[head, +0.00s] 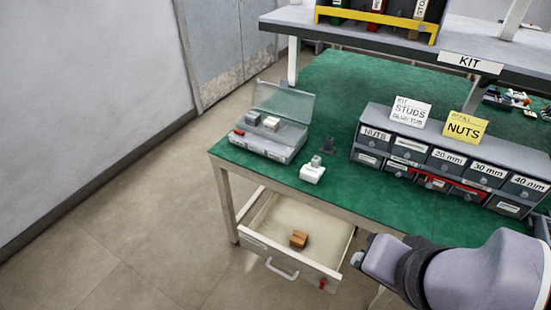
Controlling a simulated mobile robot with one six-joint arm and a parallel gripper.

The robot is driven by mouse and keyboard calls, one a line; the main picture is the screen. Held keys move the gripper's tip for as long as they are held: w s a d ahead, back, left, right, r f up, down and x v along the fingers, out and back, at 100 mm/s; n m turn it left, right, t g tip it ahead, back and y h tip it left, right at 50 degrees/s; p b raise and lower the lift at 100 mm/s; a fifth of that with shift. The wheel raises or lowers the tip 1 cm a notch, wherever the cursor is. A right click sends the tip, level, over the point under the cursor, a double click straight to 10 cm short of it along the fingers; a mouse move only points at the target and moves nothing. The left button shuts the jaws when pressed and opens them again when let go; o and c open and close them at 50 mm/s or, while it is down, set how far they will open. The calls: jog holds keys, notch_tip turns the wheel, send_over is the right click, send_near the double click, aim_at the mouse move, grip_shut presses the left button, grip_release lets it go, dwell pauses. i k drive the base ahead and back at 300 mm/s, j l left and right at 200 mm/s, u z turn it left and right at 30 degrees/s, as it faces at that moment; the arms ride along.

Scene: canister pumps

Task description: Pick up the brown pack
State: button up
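The brown pack (299,240) is a small block lying in the pulled-out drawer (262,243) under the bench, near the drawer's front wall. Its top and front side show, and nothing covers it. My arm reaches in from the lower right, and its grey end part is just right of the drawer, apart from the pack. No gripper fingers can be made out.
The drawer has a pale handle (282,269) and a red tag (322,284). On the green bench top (335,200) stand an open-lidded grey case (270,141), a small white block (312,173) and a labelled grey bin unit (440,160). Floor at left is clear.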

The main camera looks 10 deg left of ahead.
aim_at(298, 240)
jog(key=i+j+z, duration=0.15)
jog(key=j, duration=0.25)
jog(key=i+j+z, duration=0.15)
jog(key=j, duration=0.3)
jog(key=i+j+z, duration=0.15)
jog(key=j, duration=0.3)
jog(key=i+j+z, duration=0.15)
jog(key=j, duration=0.3)
jog(key=i+j+z, duration=0.15)
jog(key=j, duration=0.3)
jog(key=k, duration=0.05)
